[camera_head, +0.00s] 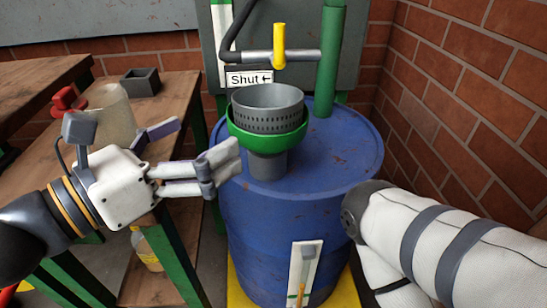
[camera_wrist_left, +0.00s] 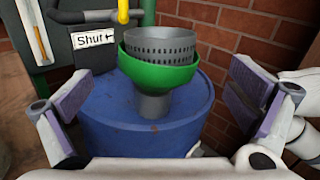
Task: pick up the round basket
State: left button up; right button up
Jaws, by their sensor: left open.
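The round basket (camera_head: 268,118) is a grey, perforated, open-topped cylinder. It sits in a green funnel (camera_head: 243,138) with a grey neck, on top of a blue drum (camera_head: 330,165). My left gripper (camera_head: 206,136) is open and empty, to the left of the funnel in the head view. In the left wrist view, the basket (camera_wrist_left: 160,47) and the green funnel (camera_wrist_left: 160,76) stand ahead, between the spread fingers (camera_wrist_left: 164,92) and apart from them. The basket's lower part is hidden inside the funnel. My right arm shows at the right; its gripper is out of view.
Behind the basket are a yellow-handled valve (camera_head: 279,46), a green pipe (camera_head: 331,60) and a "Shut" sign (camera_head: 249,79). A wooden table (camera_head: 175,95) at the left holds a grey box (camera_head: 141,82) and a translucent container (camera_head: 112,115). A brick wall (camera_head: 465,100) bounds the right.

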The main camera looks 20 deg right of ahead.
aim_at(261, 98)
pick_arm(q)
jog(key=x, duration=0.4)
jog(key=r+p+x, duration=0.1)
jog(key=x, duration=0.6)
jog(key=shift+w+d+r, duration=0.2)
jog(key=shift+w+d, duration=0.05)
jog(key=shift+d, duration=0.1)
jog(key=c, duration=1.4)
